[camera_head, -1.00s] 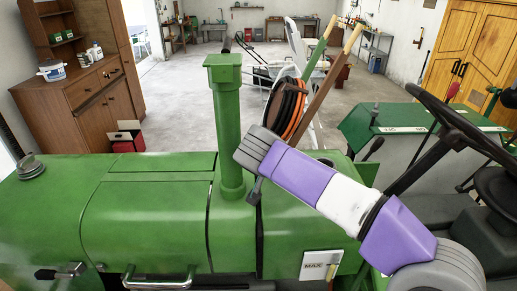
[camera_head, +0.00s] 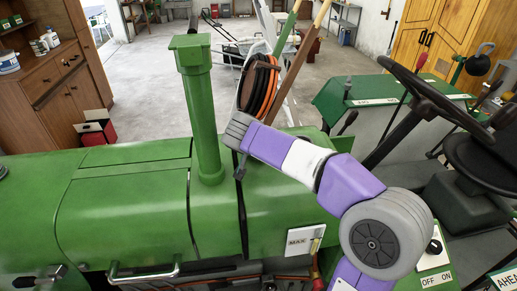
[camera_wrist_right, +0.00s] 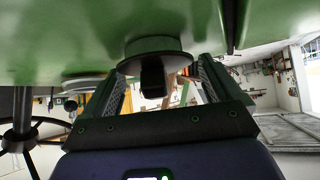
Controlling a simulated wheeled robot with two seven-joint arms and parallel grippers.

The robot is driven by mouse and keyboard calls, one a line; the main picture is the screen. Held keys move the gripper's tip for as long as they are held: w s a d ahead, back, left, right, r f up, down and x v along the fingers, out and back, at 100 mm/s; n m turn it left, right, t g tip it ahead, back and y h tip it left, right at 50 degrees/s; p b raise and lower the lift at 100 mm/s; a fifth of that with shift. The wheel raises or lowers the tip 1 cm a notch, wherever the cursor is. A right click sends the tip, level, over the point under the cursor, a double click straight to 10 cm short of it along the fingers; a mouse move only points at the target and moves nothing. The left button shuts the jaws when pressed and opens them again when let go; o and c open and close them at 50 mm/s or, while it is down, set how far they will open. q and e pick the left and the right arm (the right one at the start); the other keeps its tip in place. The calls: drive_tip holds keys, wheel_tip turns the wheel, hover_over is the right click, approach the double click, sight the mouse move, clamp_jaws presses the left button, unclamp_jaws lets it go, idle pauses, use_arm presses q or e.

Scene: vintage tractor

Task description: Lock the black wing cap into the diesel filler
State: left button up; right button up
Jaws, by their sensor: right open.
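In the right wrist view a black block (camera_wrist_right: 152,82), which looks like the wing of the black cap, sticks out from a round green flange (camera_wrist_right: 155,50) on the green tractor body. The flange appears to be the diesel filler; I cannot tell how the cap is seated. My right gripper (camera_wrist_right: 160,74) is open, its fingers apart on either side of the black wing, with gaps visible. In the head view my right arm reaches over the green hood (camera_head: 130,210) beside the chimney (camera_head: 202,110); its fingers are hidden there. My left gripper is not in view.
A steering wheel (camera_head: 434,92) and seat are at the right. A hose reel (camera_head: 258,86) and wooden handles stand just beyond my forearm. A white MAX label (camera_head: 300,241) is on the tractor's near side. The concrete floor behind is largely open.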

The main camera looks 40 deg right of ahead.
drive_tip(key=shift+c, duration=0.4)
drive_tip(key=c, duration=1)
drive_tip(key=shift+r, duration=0.2)
wheel_tip(320, 180, up, 10)
drive_tip(key=shift+f+p, duration=0.15)
drive_tip(key=shift+p, duration=0.55)
